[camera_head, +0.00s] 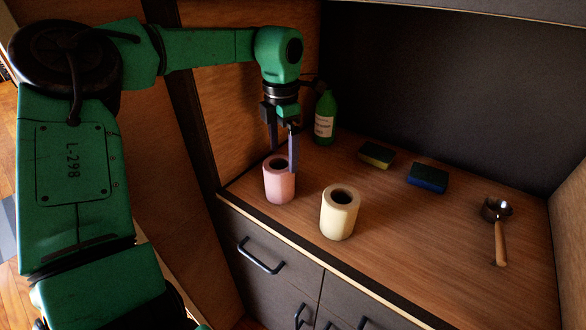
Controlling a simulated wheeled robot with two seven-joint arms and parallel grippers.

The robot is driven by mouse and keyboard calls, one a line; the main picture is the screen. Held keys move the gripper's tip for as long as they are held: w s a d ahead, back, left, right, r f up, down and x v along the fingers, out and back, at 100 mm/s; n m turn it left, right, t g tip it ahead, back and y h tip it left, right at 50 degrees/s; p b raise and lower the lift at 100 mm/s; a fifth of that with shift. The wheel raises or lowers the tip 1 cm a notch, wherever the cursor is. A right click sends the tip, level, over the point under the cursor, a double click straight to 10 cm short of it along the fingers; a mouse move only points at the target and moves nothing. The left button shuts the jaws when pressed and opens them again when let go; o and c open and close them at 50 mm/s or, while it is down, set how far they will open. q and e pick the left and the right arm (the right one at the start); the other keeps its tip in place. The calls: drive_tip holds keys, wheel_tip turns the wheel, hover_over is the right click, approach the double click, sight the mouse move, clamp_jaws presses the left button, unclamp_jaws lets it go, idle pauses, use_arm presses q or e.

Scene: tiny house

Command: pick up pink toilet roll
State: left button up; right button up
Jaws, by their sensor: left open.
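The pink toilet roll (279,184) stands upright on the wooden counter near its front left edge. My left gripper (283,160) points down right over it, with its fingers apart. One finger passes in front of the roll's right upper side, and the other is at the far left of its rim. I cannot tell whether the fingers touch the roll. The roll is not lifted. My right gripper is not in view.
A cream toilet roll (339,215) stands close by on the right. A green bottle (325,118) stands behind the gripper. A yellow-green sponge (376,155), a blue sponge (427,178) and a wooden-handled scoop (499,232) lie further right. A wooden side wall (232,120) is close on the left.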

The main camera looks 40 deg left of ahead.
sight(279, 175)
use_arm(q)
drive_tip(key=f, duration=0.1)
drive_tip(key=s+f+p, duration=0.1)
drive_tip(key=f+p, duration=0.1)
drive_tip(key=shift+s+a, duration=0.15)
drive_tip(key=shift+s, duration=0.1)
wheel_tip(279, 175, down, 3)
drive_tip(key=shift+a+f+p, duration=0.1)
drive_tip(key=shift+p, duration=0.55)
drive_tip(key=shift+w+f, duration=0.15)
drive_tip(key=shift+f, duration=0.2)
drive_tip(key=shift+w, duration=0.1)
drive_tip(key=shift+c, duration=0.6)
drive_tip(key=c, duration=1)
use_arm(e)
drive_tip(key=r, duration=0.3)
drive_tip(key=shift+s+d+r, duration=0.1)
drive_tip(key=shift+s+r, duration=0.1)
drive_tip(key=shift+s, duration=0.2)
